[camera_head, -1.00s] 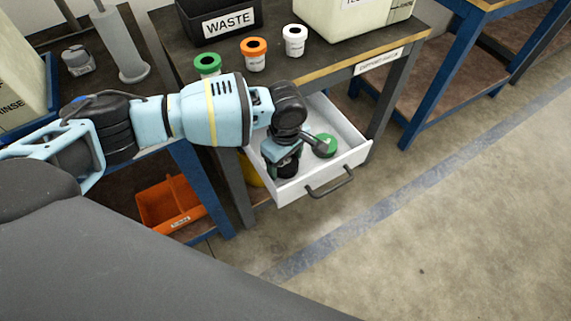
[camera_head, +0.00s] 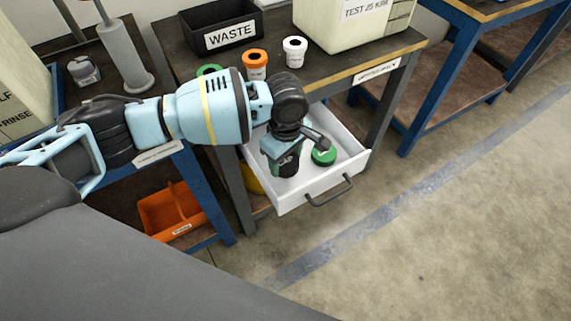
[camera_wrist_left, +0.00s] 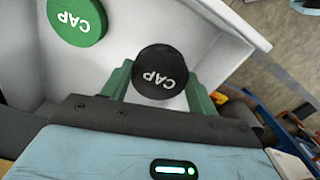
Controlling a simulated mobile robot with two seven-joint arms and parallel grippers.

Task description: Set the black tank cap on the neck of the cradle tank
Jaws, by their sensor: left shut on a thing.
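My left gripper (camera_head: 285,165) is over the open white drawer, its fingers pointing down into it. In the left wrist view the black tank cap (camera_wrist_left: 160,72), marked CAP, sits between the green fingers of my left gripper (camera_wrist_left: 160,85), which is shut on it. The cap also shows in the head view (camera_head: 287,164), just below the fingers. A green cap (camera_head: 324,156) lies on the drawer floor beside it, and it also shows in the left wrist view (camera_wrist_left: 77,20). The cradle tank and its neck cannot be made out. My right gripper is not in view.
The white drawer (camera_head: 346,176) is pulled out under a dark table (camera_head: 180,55). On that table are a black WASTE bin (camera_head: 208,27), white and orange containers (camera_head: 295,52), and a large pale tank (camera_head: 350,30). An orange bin (camera_head: 172,208) is on a lower shelf.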

